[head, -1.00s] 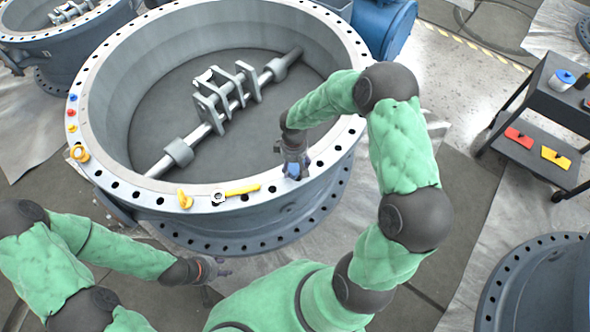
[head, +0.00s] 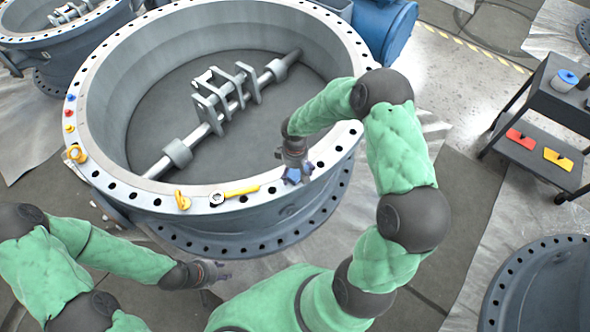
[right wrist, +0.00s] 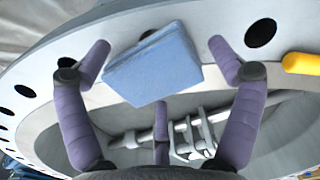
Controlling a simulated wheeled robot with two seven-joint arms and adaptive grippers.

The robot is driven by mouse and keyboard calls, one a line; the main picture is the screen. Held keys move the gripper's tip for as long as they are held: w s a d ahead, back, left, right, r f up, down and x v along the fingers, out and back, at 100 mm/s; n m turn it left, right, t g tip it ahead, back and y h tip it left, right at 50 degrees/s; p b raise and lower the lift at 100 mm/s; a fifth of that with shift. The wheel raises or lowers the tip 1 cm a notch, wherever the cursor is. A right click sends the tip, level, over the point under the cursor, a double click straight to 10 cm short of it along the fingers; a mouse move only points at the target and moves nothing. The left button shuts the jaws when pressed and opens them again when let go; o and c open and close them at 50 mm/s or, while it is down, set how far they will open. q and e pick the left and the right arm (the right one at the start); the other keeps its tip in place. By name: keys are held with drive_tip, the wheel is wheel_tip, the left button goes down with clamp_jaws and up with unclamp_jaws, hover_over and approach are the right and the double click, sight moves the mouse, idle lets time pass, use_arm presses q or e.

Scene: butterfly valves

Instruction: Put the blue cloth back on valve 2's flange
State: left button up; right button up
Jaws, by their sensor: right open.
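The blue cloth (right wrist: 155,66) is a folded pad on the pale flange (right wrist: 40,80), partly over a bolt hole and reaching to the inner rim. In the head view, the cloth (head: 293,176) shows as a small blue patch on the near-right part of the large valve's flange (head: 347,140). My right gripper (right wrist: 158,55) is open, its purple fingers on either side of the cloth, with a gap on each side. It points down over the flange in the head view (head: 293,166). My left gripper (head: 216,272) is in front of the valve, empty, too small to judge.
A yellow-handled wrench (head: 240,191) and a yellow eye bolt (head: 182,200) lie on the flange left of the cloth. Small coloured pieces and a yellow ring (head: 77,154) sit further left. The valve shaft (head: 200,130) crosses the open bore. A dark cart (head: 540,120) stands at right.

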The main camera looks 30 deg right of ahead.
sight(295, 171)
drive_tip(key=shift+r, duration=0.35)
wheel_tip(295, 171, up, 12)
drive_tip(key=p, duration=0.4)
drive_tip(key=shift+f+p, duration=0.2)
drive_tip(key=shift+p, duration=0.15)
